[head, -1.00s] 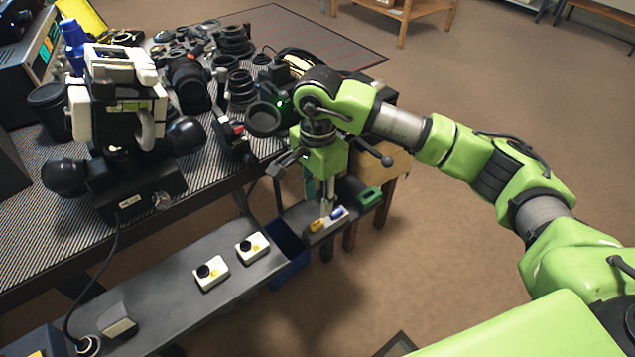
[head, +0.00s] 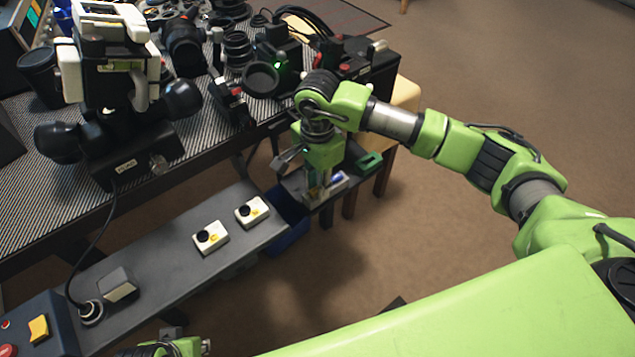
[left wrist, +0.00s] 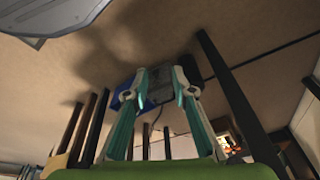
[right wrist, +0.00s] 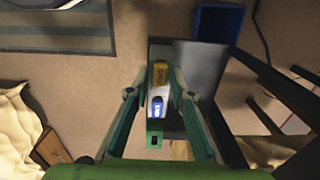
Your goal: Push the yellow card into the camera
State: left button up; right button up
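The yellow card (right wrist: 161,73) stands in a pale holder (right wrist: 155,122) beside a blue card (right wrist: 156,105) in the right wrist view. My right gripper (right wrist: 160,94) is open above the holder, with one finger on each side of the cards and nothing visibly gripped. In the head view this gripper (head: 322,188) hides most of the yellow card. A black camera (head: 276,60) with a green light stands on the table, behind my right gripper. My left gripper (left wrist: 160,75) is open and empty in its wrist view, low beneath the bench.
A grey bench (head: 165,255) carries two white boxes with black knobs (head: 211,238). The striped table (head: 45,215) is crowded with lenses. A green block (head: 369,162) lies right of the holder. The floor at right is clear.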

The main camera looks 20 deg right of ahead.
jog(key=o, duration=0.9)
jog(key=shift+r, duration=0.15)
